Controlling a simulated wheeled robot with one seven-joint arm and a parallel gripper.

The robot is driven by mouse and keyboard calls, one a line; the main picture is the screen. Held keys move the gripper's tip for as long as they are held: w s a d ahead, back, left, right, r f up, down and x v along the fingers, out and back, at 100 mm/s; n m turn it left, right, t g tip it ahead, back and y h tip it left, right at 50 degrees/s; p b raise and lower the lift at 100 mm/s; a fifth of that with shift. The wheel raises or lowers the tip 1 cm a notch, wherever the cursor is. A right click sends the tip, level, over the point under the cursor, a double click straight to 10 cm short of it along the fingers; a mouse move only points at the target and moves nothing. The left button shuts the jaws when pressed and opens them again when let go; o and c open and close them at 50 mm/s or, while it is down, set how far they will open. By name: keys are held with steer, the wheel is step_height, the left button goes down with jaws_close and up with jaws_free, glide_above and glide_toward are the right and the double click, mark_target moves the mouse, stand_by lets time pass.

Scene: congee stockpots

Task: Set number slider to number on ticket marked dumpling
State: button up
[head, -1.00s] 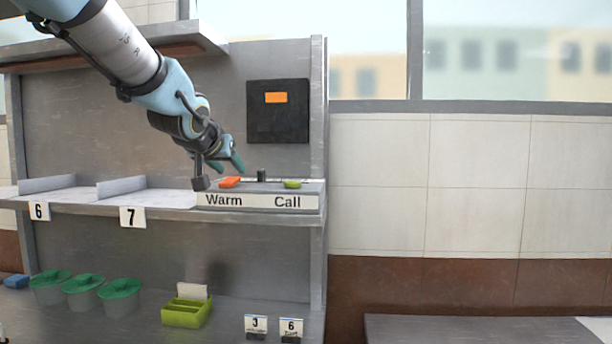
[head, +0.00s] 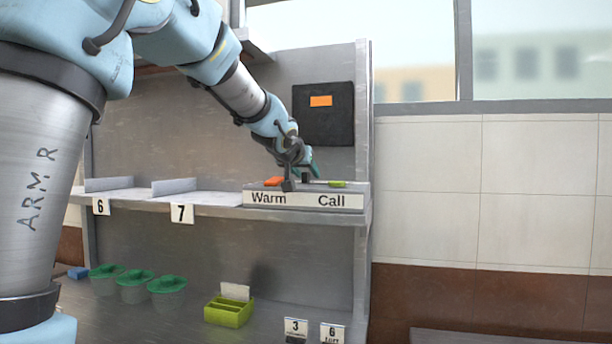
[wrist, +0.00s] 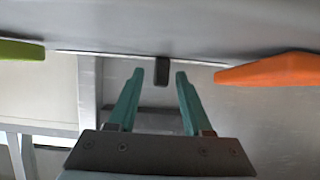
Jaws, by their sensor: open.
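A black slider knob (head: 306,177) stands on the control box (head: 350,188), between an orange button and a green button. The wrist view shows the knob (wrist: 162,71) between the tips of my open, empty gripper (wrist: 160,75), apart from both teal fingers; I cannot tell its exact depth. In the head view my gripper (head: 308,168) is just over the box, partly hidden by its own wrist. Ticket 3 (head: 296,327) and ticket 6 (head: 333,332) stand on the lower counter; their small words are unreadable. No slider numbers are legible.
The orange button (head: 273,181) and green button (head: 338,184) flank the knob closely. A dark panel (head: 323,114) hangs behind. Green-lidded pots (head: 134,278) and a lime holder with a pale card (head: 229,312) stand below. Shelf dividers sit left, by labels 6 and 7.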

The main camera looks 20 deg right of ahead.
jaws_close()
stand_by(0.5)
stand_by(1.0)
